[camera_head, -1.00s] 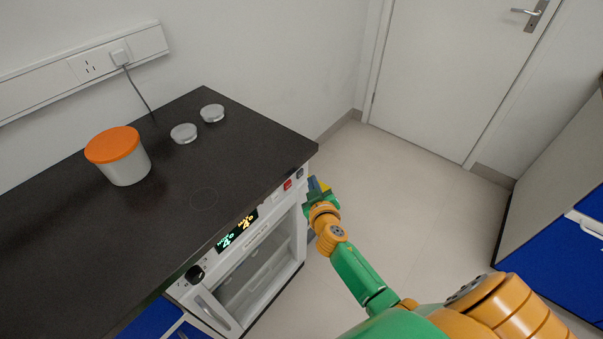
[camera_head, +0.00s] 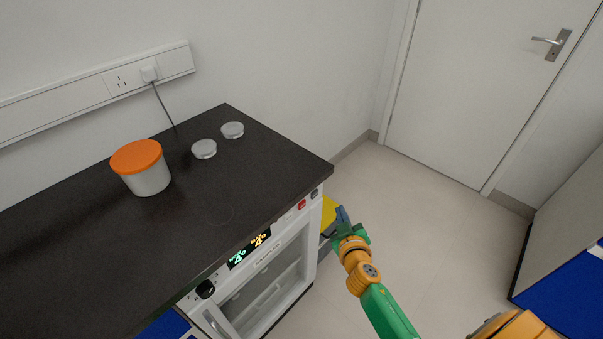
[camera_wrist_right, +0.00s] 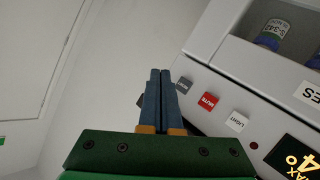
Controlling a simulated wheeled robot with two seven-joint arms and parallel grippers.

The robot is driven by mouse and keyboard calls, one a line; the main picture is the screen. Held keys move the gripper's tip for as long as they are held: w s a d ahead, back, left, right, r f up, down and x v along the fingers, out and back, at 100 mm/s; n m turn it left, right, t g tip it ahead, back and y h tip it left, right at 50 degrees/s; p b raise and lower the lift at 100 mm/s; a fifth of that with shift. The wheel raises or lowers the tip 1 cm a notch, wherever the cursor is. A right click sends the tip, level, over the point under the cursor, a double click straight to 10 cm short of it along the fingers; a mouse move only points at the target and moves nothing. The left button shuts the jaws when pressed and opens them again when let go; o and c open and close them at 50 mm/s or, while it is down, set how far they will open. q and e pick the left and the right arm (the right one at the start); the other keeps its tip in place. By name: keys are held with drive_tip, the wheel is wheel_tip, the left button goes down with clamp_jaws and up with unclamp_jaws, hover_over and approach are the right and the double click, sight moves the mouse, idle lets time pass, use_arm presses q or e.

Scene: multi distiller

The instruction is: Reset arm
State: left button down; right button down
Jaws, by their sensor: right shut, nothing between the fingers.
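My right gripper (camera_head: 341,214) is beside the right front corner of the white appliance (camera_head: 313,222), past the counter's edge. In the right wrist view its two blue fingers (camera_wrist_right: 160,78) lie together with nothing between them. They point upward in that picture, next to the appliance's button panel with a grey, a red MUTE (camera_wrist_right: 209,101) and a white LIGHT button (camera_wrist_right: 237,121). The fingers appear apart from the buttons. My left gripper is not in view.
The dark counter (camera_head: 80,240) holds a white tub with an orange lid (camera_head: 137,156) and two small silver-lidded round containers (camera_head: 204,149) (camera_head: 232,130). A blue-fronted cabinet (camera_head: 560,285) stands at right.

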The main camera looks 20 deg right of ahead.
drive_tip(key=s+a+f+n+g+y, duration=0.1)
drive_tip(key=s+a+f+g+y, duration=0.15)
drive_tip(key=s+f, duration=0.6)
drive_tip(key=s+a+f+g+y, duration=0.1)
drive_tip(key=s+a+f+g, duration=0.4)
drive_tip(key=f, duration=0.7)
drive_tip(key=s+a+f+g+y, duration=0.1)
drive_tip(key=s+f, duration=0.3)
drive_tip(key=s, duration=0.7)
drive_tip(key=s+a+f+g, duration=0.2)
drive_tip(key=s+f+g, duration=0.2)
drive_tip(key=s, duration=0.7)
drive_tip(key=shift+s+a+f+y, duration=0.15)
drive_tip(key=shift+s+a+y, duration=0.05)
drive_tip(key=shift+s+y, duration=0.15)
